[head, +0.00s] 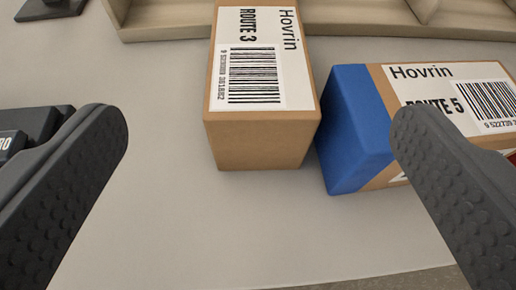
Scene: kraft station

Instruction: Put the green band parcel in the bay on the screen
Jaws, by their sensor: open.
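No green band parcel shows in the head view, and no lit screen can be read. My gripper (260,195) is open and empty, its two dark fingers wide apart at the left and right of the picture. A plain brown parcel (262,142) with a label reading Hovrin, ROUTE 3, lies ahead between the fingers. A parcel with a blue band (352,130), labelled Hovrin, ROUTE 5, lies to its right, partly hidden behind the right finger. The two parcels are very close at their near corners; I cannot tell if they touch.
A beige tray-like structure with low walls (160,27) and dividers runs along the back. A dark object (50,8) stands at the top left. A black device is partly hidden by the left finger. The grey table is clear at left centre; its front edge shows lower right.

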